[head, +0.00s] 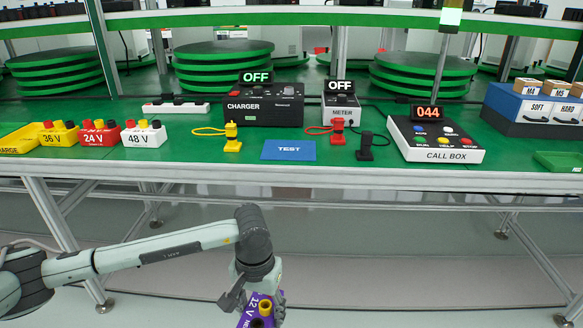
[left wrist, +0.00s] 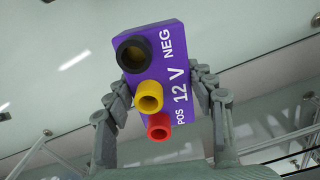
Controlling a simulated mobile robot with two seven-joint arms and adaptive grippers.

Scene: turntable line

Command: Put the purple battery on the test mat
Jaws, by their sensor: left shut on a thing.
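My left gripper (head: 254,298) is shut on the purple battery (head: 249,317), low in front of the bench and below the table top. In the left wrist view the purple battery (left wrist: 176,68) is tilted between the fingers of the left gripper (left wrist: 160,92). It is marked 12 V, NEG and POS, with black, yellow and red terminals. The blue test mat (head: 288,150), marked TEST, lies flat and bare on the green bench in the head view. My right gripper does not show.
On the bench stand a charger (head: 262,106) and a meter (head: 341,108), both reading OFF. A yellow plug (head: 232,138) is left of the mat; red (head: 338,132) and black (head: 366,147) plugs are right. Yellow, red and white batteries (head: 144,136) stand left, a call box (head: 434,140) right.

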